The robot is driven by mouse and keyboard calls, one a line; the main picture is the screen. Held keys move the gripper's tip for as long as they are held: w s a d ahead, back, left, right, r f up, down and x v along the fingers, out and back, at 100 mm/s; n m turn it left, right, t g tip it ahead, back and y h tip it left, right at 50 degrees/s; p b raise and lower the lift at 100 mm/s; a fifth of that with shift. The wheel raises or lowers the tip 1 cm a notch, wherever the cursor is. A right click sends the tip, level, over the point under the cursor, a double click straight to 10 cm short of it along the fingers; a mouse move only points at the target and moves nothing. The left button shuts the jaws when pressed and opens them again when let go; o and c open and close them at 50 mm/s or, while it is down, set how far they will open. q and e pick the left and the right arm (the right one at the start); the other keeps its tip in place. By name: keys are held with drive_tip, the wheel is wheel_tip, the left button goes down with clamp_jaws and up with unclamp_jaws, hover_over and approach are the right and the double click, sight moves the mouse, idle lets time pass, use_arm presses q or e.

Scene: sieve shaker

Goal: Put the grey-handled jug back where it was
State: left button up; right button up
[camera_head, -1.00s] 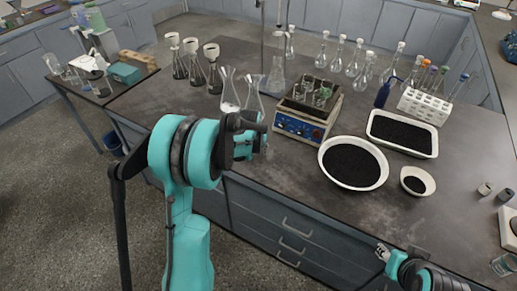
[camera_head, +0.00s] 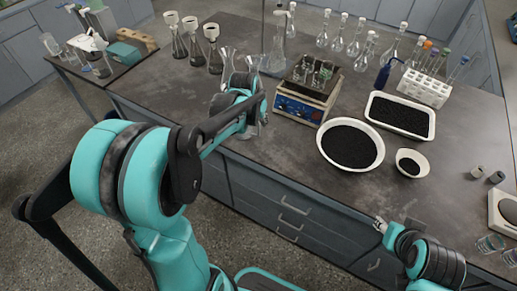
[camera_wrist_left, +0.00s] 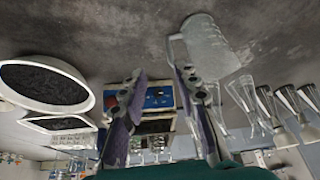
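A translucent grey jug (camera_wrist_left: 212,47) with a handle (camera_wrist_left: 178,46) on its left side shows in the left wrist view, where the scene appears upside down. It stands upright on the dark bench. My left gripper (camera_wrist_left: 156,76) is open, with nothing between its fingers. The tip of its right finger overlaps the jug's handle in the picture; I cannot tell if they touch. In the head view my left wrist covers most of that spot, and only some clear glass shows beside it. My right gripper (camera_head: 380,224) is small at the bench's front edge, and its fingers are unclear.
A blue shaker (camera_head: 301,104) holding glassware stands right of my left wrist. A white bowl (camera_head: 350,164) of black grains, a tray (camera_head: 430,134) and a small dish (camera_head: 421,159) lie further right. Funnel-topped flasks (camera_head: 194,61) stand behind left. Bare bench lies in front of the shaker.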

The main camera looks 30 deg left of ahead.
use_arm(q)
drive_tip(key=s+d+r, duration=0.1)
drive_tip(key=s+d, duration=0.2)
drive_tip(key=s, duration=0.4)
drive_tip(key=s+d+r+m+t, duration=0.1)
drive_tip(key=s+d, duration=0.3)
drive_tip(key=s, duration=0.3)
drive_tip(key=s+d+r+t, duration=0.1)
drive_tip(key=s+d, duration=0.3)
drive_tip(key=s, duration=0.3)
drive_tip(key=shift+s+d+r+h, duration=0.15)
drive_tip(key=shift+s+r+h, duration=0.05)
drive_tip(key=shift+r+h, duration=0.1)
drive_tip(key=shift+o, duration=0.2)
